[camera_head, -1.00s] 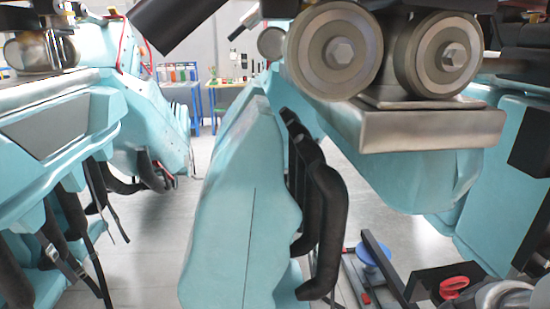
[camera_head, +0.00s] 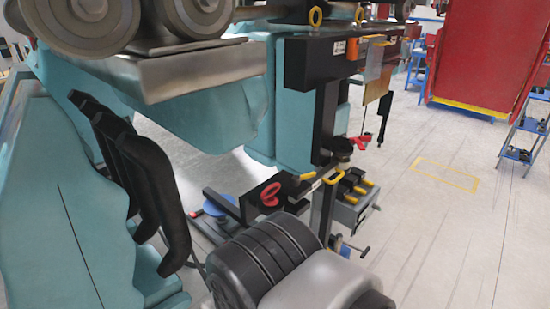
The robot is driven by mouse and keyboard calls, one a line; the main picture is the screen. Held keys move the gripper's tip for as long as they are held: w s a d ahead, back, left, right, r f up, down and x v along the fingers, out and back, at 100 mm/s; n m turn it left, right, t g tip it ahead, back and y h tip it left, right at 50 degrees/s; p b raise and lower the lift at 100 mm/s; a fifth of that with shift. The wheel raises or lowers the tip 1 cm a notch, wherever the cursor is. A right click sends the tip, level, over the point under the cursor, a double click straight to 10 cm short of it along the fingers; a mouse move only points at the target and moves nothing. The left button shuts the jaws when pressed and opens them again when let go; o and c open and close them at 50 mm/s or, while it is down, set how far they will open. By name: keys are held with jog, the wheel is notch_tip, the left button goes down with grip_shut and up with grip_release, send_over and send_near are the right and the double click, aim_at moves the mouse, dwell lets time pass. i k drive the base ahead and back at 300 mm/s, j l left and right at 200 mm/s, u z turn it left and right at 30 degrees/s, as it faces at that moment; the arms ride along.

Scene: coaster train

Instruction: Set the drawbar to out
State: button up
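No part in view can be surely told as the drawbar. A black frame (camera_head: 325,110) stands at the end of the teal coaster train (camera_head: 205,110), with yellow rings on its top beam. Low on it, a black arm (camera_head: 262,188) carries a red handle (camera_head: 270,194). Beside that are a yellow handle (camera_head: 306,177) and a grey box (camera_head: 352,205) with yellow-tipped handles. My gripper is not in view. Part of my arm, grey and black, seems to show at the bottom, in front of the lower end of the frame.
Large metal wheels (camera_head: 85,25) sit above the train at upper left. Black restraints (camera_head: 140,165) hang at the left seat. Open floor (camera_head: 430,240) lies at right, with a yellow marked rectangle (camera_head: 445,174). A red cabinet (camera_head: 485,60) and a blue shelf stand behind.

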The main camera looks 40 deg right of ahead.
aim_at(322, 176)
jog(key=z, duration=1.7)
